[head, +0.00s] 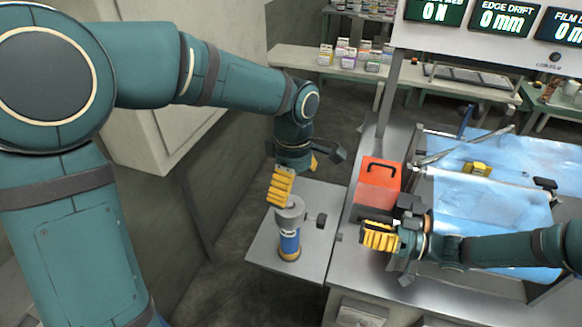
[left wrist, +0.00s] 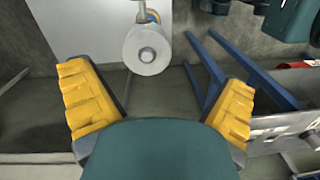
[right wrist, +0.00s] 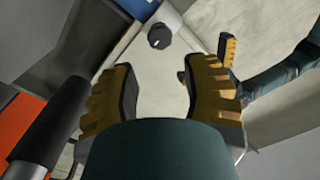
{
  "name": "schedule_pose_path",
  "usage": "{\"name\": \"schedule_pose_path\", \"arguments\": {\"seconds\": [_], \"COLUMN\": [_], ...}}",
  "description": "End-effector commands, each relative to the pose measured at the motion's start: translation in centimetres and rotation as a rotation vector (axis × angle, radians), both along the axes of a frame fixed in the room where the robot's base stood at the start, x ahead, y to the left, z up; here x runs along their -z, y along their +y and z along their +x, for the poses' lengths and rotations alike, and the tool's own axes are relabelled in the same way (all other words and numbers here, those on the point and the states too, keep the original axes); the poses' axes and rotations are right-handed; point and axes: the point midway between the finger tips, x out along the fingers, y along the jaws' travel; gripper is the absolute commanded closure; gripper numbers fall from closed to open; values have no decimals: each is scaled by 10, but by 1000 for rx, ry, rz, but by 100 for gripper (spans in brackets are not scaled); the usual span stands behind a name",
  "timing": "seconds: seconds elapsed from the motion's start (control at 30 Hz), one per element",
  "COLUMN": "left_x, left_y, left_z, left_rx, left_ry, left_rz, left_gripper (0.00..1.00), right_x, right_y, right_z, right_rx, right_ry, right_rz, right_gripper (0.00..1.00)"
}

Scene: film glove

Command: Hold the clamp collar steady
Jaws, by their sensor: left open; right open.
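The grey clamp collar (head: 290,215) sits at the top of a blue cylinder (head: 289,243) on a small grey side plate, with a black knob (head: 321,220) on its right. My left gripper (head: 297,174) is open, just above the collar and close to it in the head view. In the left wrist view a pale round top (left wrist: 148,50) lies ahead between the spread fingers, not gripped. My right gripper (head: 379,237) is open and empty, right of the collar. The right wrist view shows the black knob (right wrist: 160,36) beyond its fingers; the collar itself is mostly out of frame.
A red box (head: 378,176) with a black handle stands on the metal bench behind my right gripper. Blue film (head: 490,205) covers the bench at right, with a yellow block (head: 477,168) on it.

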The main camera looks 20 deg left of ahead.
Motion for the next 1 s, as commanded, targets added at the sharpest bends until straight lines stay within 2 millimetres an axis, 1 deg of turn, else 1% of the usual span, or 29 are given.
{"name": "schedule_pose_path", "arguments": {"seconds": [0.03,0.1,0.2,0.3,0.37,0.47,0.57,0.9,1.0], "left_x": [-10,-19,-28,-30,-28,-17,-1,61,76], "left_y": [3,6,9,11,11,12,11,11,11], "left_z": [5,9,13,14,14,14,14,14,14], "left_rx": [-52,-116,-177,-206,-212,-213,-212,-211,-211], "left_ry": [-18,-36,-52,-58,-59,-57,-56,-55,-56], "left_rz": [10,24,36,41,43,44,44,43,43], "left_gripper": [0,0,0,0,0,0,0,0,0], "right_x": [0,0,0,0,0,0,0,0,0], "right_y": [0,0,0,0,0,0,0,0,0], "right_z": [0,0,0,0,0,0,0,0,0], "right_rx": [0,0,0,0,0,0,0,0,0], "right_ry": [0,0,0,0,0,0,0,0,0], "right_rz": [0,0,0,0,0,0,0,0,0], "right_gripper": [54,54,54,54,54,54,54,54,54]}}
